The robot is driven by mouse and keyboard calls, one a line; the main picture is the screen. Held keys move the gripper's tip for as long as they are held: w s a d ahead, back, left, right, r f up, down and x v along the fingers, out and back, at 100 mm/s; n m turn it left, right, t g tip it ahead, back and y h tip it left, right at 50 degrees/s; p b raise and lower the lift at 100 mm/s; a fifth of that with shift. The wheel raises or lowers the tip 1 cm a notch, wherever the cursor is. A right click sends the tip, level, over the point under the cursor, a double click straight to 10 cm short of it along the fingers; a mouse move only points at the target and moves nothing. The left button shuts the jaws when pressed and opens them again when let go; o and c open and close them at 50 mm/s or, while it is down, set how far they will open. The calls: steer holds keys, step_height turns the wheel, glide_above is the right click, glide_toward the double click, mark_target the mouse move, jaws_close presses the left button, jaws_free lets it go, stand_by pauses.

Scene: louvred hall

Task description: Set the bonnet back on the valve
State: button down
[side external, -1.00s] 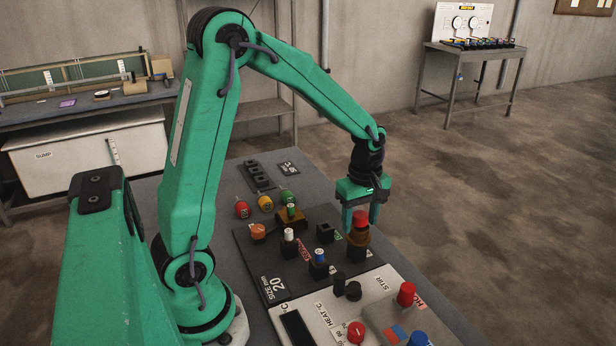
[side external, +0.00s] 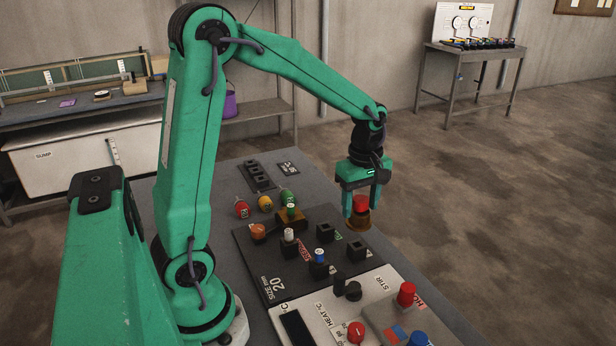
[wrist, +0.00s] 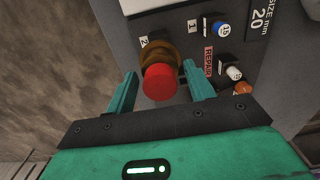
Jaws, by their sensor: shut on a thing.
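My gripper (side external: 361,206) is shut on a part with a red top and a brown, brass-like base, which looks like the bonnet (side external: 360,221). It hangs upright above the board's right edge, clear of the black blocks. In the wrist view its red top (wrist: 160,83) sits between the fingers and hides part of its base.
The dark board (side external: 275,285) carries a white-topped peg (side external: 289,237), a blue-topped peg (side external: 319,256) and empty black blocks (side external: 357,250). A white panel with red and blue knobs (side external: 407,293) is at the front.

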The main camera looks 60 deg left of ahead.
steer(key=s+a+r+n, duration=0.3)
steer(key=a, duration=0.6)
step_height(320, 180, up, 3)
steer(key=n, duration=0.3)
glide_above(291, 206)
steer(key=shift+f, duration=0.15)
steer(key=shift+f, duration=0.15)
steer(key=shift+f, duration=3.3)
steer(key=shift+f, duration=2.65)
steer(key=shift+c, duration=2.3)
jaws_free()
